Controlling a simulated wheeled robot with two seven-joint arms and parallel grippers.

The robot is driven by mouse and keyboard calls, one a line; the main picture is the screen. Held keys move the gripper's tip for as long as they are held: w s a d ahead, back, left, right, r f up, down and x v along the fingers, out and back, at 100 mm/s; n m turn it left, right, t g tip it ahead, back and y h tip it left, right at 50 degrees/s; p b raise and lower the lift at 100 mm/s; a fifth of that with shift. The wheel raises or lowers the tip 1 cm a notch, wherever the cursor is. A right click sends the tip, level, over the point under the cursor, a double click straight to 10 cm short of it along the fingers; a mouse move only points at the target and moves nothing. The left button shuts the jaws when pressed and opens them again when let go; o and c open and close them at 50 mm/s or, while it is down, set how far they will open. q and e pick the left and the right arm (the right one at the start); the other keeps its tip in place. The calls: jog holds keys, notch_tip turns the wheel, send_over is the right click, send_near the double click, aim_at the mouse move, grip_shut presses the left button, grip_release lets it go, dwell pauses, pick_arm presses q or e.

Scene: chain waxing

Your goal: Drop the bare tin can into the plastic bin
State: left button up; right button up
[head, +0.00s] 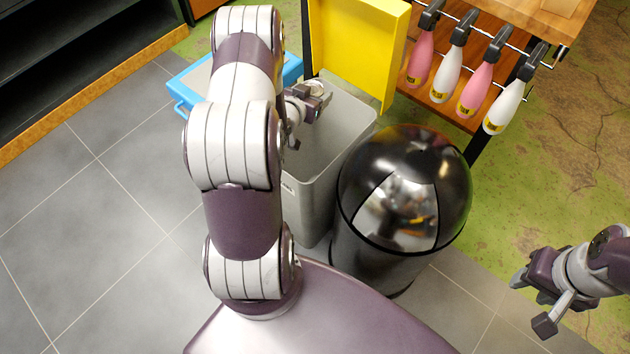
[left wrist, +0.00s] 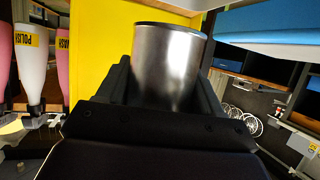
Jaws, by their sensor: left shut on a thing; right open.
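The bare tin can (left wrist: 168,62) is a plain shiny metal cylinder, held between the dark fingers of my left gripper (left wrist: 165,92) in the left wrist view. In the head view my left gripper (head: 303,110) is over the open grey plastic bin (head: 340,135), near its back left part, and the can's pale round end (head: 314,89) shows there. My left arm hides the bin's left side. My right gripper (head: 532,300) is open and empty at the lower right, well away from the bin.
A black domed bin (head: 405,190) stands close to the right of the grey bin. A yellow bin or panel (head: 355,50) rises behind it, and a blue-rimmed container (head: 185,88) is behind my left arm. Several pink and white bottles (head: 445,75) hang on a rack at upper right.

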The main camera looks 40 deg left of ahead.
pick_arm(q)
jog(key=shift+a+f, duration=0.35)
jog(key=shift+f+b, duration=0.3)
jog(key=shift+b, duration=0.1)
notch_tip(320, 180, down, 5)
jog(key=b, duration=0.4)
jog(key=shift+r, duration=0.2)
jog(key=o, duration=1.1)
jog(key=shift+s, duration=0.1)
jog(key=shift+d, duration=0.1)
jog(key=p+v, duration=0.3)
jog(key=v, duration=0.9)
jog(key=shift+s, duration=0.3)
